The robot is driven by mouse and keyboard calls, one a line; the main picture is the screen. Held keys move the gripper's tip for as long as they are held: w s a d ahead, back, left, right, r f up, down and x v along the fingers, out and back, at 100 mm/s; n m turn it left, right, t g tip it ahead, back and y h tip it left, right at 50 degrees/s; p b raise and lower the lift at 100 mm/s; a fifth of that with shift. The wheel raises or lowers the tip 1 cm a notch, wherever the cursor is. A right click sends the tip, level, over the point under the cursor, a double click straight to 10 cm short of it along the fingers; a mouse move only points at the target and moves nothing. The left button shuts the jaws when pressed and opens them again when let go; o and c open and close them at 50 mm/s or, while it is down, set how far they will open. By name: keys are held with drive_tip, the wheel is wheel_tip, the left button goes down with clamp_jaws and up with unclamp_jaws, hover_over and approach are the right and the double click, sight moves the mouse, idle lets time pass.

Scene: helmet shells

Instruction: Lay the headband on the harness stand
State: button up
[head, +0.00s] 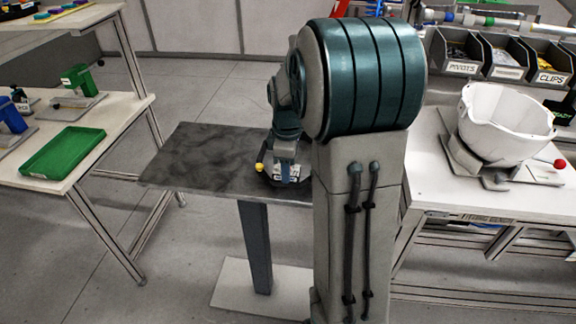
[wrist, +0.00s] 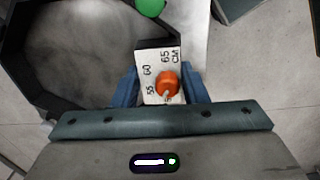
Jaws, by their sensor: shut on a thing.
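The headband (wrist: 30,86) is a dark, angular ring at the left of the wrist view, with a white size block (wrist: 148,70) marked 55, 60, 65 CM and an orange knob (wrist: 167,83). My gripper (wrist: 163,88) has its blue fingers shut on this block, one on each side. In the head view my gripper (head: 286,170) is low over the right part of a dark mottled tabletop (head: 205,150). My arm hides much of the headband there. I cannot tell whether the ring touches the tabletop, nor which thing is the harness stand.
At left, a bench holds a green tray (head: 64,151), a green fixture (head: 78,80) and a blue fixture (head: 11,116). At right, a white helmet shell (head: 503,122) sits on a bench before labelled bins (head: 509,57). The tabletop's left part is clear.

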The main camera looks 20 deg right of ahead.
drive_tip(key=o, duration=1)
drive_tip(key=shift+f, duration=0.15)
wheel_tip(320, 180, up, 12)
drive_tip(key=s+a+f+m+t, duration=0.1)
drive_tip(key=s+a+f+m, duration=0.1)
drive_tip(key=s, duration=0.4)
drive_tip(key=s+a+f+m+t, duration=0.1)
drive_tip(key=s+a+f+m, duration=0.1)
drive_tip(key=s+a+m, duration=0.3)
drive_tip(key=s+a+f+m, duration=0.1)
drive_tip(key=s+a+m, duration=0.2)
drive_tip(key=s, duration=0.4)
drive_tip(key=shift+a+f+m+t+p, duration=0.3)
drive_tip(key=shift+a+f+m+t, duration=0.1)
drive_tip(key=shift+m, duration=0.3)
